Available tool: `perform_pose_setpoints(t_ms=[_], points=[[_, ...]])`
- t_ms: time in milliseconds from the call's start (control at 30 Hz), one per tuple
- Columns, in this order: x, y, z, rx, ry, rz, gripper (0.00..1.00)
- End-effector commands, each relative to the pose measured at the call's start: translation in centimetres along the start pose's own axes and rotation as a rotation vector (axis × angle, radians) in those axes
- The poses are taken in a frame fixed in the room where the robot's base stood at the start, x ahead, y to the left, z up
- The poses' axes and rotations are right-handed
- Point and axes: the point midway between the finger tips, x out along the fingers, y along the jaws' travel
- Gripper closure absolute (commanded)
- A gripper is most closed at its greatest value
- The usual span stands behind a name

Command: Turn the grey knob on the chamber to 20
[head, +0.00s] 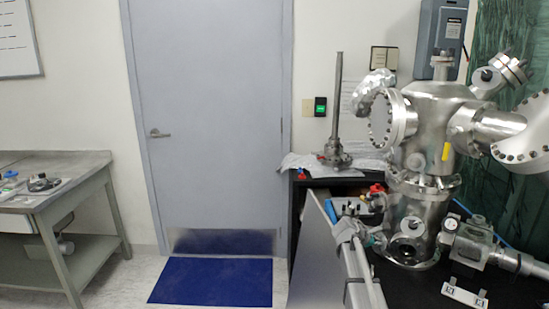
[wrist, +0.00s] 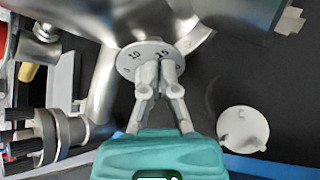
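The grey knob (wrist: 128,67) shows in the wrist view as a round pale dial with dark marks; "10" and "15" can be read on its near face. My gripper (wrist: 157,68) is at the dial, its two fingers close together over the knob's middle. They appear closed on its grip, which they mostly hide, along with any pointer. The steel chamber (head: 436,110) stands at the right in the head view. There my gripper (head: 378,240) is low beside the chamber's left side, and the knob cannot be made out.
A second pale round disc (wrist: 243,130) lies right of my gripper in the wrist view. A steel pipe and a flanged fitting (wrist: 45,138) with dark knobs are close on the left. A blue mat (head: 212,281) lies before the door, with clear floor around it.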

Motion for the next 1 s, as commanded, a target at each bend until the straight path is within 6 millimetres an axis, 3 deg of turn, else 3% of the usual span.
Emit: perform_pose_setpoints(t_ms=[700,1000], points=[[-0.2,-0.3,0.7,0.0,0.001,0.0,1.0],[-2.1,-0.2,0.3,0.0,0.001,0.001,1.0]])
